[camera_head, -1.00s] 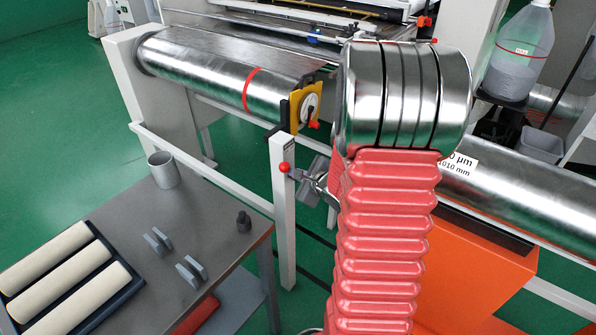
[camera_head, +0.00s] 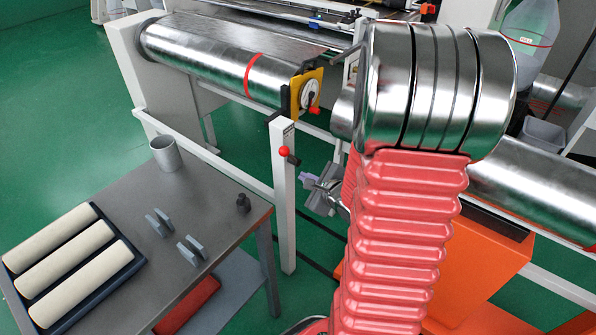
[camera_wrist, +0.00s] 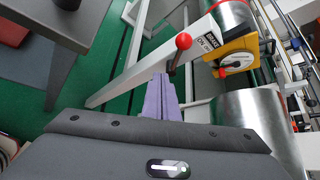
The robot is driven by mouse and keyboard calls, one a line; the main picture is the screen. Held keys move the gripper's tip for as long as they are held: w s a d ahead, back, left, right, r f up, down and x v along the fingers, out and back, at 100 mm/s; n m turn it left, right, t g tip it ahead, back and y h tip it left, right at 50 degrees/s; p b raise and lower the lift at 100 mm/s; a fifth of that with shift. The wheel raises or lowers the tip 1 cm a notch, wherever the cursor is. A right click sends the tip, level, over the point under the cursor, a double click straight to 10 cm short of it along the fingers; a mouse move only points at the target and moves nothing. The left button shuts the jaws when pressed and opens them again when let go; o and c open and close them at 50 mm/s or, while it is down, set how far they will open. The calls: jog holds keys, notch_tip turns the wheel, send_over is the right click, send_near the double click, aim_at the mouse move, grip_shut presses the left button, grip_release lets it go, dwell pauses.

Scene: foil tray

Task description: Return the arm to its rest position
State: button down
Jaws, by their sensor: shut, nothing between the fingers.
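My gripper (camera_head: 310,181) shows in the head view just left of my red-sleeved arm, partly hidden by it. It is near the white post (camera_head: 284,200) with the red ball knob (camera_head: 283,151). In the wrist view my gripper's purple fingers (camera_wrist: 160,97) are together with nothing between them. They point toward the white post (camera_wrist: 160,65), and the red knob (camera_wrist: 183,41) is close beyond the tips. I cannot tell whether anything touches. My arm stands raised in the right half of the head view.
A grey table (camera_head: 110,212) at left holds a tray of cream rolls (camera_head: 20,262), a grey cup (camera_head: 165,153), grey brackets and a dark small part. A steel roller (camera_head: 200,62) with a yellow plate (camera_head: 311,92) is behind the post. An orange machine body (camera_head: 480,265) stands at right.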

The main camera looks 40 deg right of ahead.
dwell(0.3)
jog(key=s+a+r+n+g+y, duration=0.2)
jog(key=s+a+n+g+y, duration=0.15)
jog(key=a+n, duration=0.55)
jog(key=s+a+r+n+g+y, duration=0.1)
jog(key=s+a+n+g+y, duration=0.35)
jog(key=a, duration=0.75)
jog(key=s+a+r+n+h, duration=0.2)
jog(key=s+r+n+h, duration=0.1)
jog(key=r+n, duration=0.4)
jog(key=s+a+r+n+t+h, duration=0.1)
jog(key=s+a+r+n+h, duration=0.1)
jog(key=s+r+n, duration=0.3)
jog(key=r+n+h, duration=0.1)
jog(key=r+n, duration=0.1)
jog(key=n, duration=0.1)
jog(key=shift+s+a+t, duration=0.3)
jog(key=shift+s+a, duration=0.05)
